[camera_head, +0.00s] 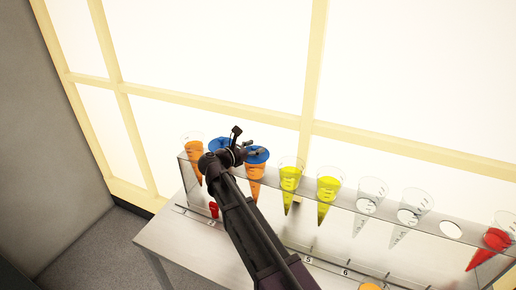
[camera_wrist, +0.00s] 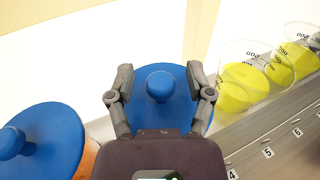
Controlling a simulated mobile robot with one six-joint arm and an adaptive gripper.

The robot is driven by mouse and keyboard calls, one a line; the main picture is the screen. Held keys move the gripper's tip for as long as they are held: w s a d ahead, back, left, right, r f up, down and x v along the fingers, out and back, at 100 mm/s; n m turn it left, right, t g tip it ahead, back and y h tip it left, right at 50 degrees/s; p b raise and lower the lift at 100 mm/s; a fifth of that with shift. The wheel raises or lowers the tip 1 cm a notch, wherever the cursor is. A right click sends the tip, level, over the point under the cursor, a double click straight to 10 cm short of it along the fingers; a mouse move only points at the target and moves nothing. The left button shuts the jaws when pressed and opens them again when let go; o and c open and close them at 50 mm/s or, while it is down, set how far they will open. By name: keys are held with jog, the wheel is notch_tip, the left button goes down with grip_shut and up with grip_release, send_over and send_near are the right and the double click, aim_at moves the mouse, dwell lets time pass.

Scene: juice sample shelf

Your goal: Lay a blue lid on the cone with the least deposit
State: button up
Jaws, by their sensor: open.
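My gripper (camera_head: 244,140) is over the left part of the rack, and it is open in the wrist view (camera_wrist: 160,76). Its fingers stand on either side of the round knob of a blue lid (camera_wrist: 160,105), apart from the knob. In the head view this blue lid (camera_head: 258,155) appears on top of an orange-filled cone (camera_head: 255,172). A second blue lid (camera_head: 217,144) is to its left, partly behind my gripper; it also shows at the left of the wrist view (camera_wrist: 45,138), with orange below its edge. An uncovered orange cone (camera_head: 194,148) stands at the far left.
Uncovered yellow cones (camera_head: 290,176) (camera_head: 328,188) stand right of the gripper. Two mostly clear cones (camera_head: 370,192) (camera_head: 413,205) follow, then an empty rack hole (camera_head: 451,230) and a red cone (camera_head: 493,240). The metal rack (camera_head: 302,213) bears numbers. A bright framed window is behind.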

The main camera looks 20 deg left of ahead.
jog(key=shift+r, duration=0.1)
jog(key=p+v, duration=0.1)
jog(key=v, duration=1.1)
jog(key=shift+p, duration=0.4)
jog(key=shift+s, duration=0.1)
dwell(0.4)
